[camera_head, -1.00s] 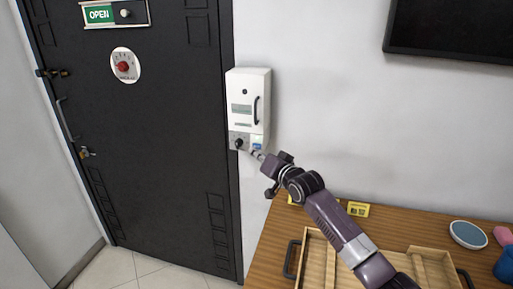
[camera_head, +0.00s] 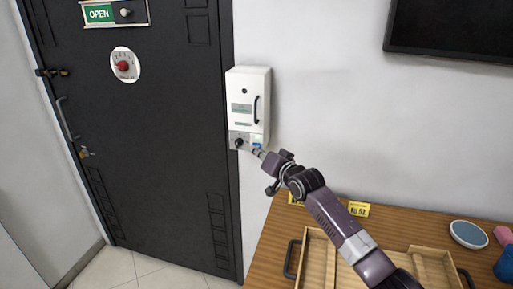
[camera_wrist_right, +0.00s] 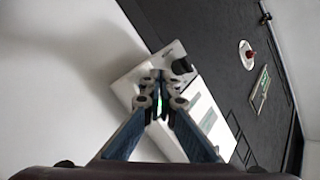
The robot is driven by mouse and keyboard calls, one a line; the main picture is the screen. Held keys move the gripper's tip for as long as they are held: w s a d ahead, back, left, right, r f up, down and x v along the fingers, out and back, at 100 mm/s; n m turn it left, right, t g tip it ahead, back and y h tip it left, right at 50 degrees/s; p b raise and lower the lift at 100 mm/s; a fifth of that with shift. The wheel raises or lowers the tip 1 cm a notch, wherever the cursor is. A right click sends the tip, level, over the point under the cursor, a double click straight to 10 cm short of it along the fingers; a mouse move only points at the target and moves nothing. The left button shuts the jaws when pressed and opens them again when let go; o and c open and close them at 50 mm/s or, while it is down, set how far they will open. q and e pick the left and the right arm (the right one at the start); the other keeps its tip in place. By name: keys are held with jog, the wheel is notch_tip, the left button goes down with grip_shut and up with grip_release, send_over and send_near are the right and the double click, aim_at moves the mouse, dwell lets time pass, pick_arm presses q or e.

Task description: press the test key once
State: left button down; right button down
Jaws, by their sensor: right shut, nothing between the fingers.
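A white box (camera_head: 250,97) with a small display (camera_head: 241,108) and a dark upright handle hangs on the wall right of the door. On its lower panel are a dark round knob (camera_head: 239,143) and a small blue key (camera_head: 257,146); no label on the key can be read. My right gripper (camera_head: 258,153) is shut and empty, its tips just below the blue key. I cannot tell whether they touch it. In the right wrist view, the shut fingers (camera_wrist_right: 157,84) point at the lower panel, cover part of it and hide the key. My left gripper is out of view.
A black door (camera_head: 140,150) with a red dial (camera_head: 123,66) stands left of the box. Below right, a wooden table (camera_head: 265,262) holds a wooden tray (camera_head: 313,265), yellow cards (camera_head: 358,209) and a blue-topped round dish (camera_head: 468,234). A dark screen (camera_head: 450,28) hangs upper right.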

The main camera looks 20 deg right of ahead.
jog(key=shift+w+d, duration=0.2)
jog(key=shift+w, duration=0.05)
dwell(0.9)
jog(key=shift+r, duration=0.1)
jog(key=shift+s+a+p, duration=0.45)
jog(key=shift+s+p, duration=0.2)
jog(key=shift+p, duration=0.1)
jog(key=s+a+p, duration=0.1)
jog(key=s+p, duration=0.1)
jog(key=s+a+p, duration=0.1)
jog(key=s+p, duration=0.1)
jog(key=p, duration=0.1)
jog(key=shift+a, duration=0.4)
dwell(0.6)
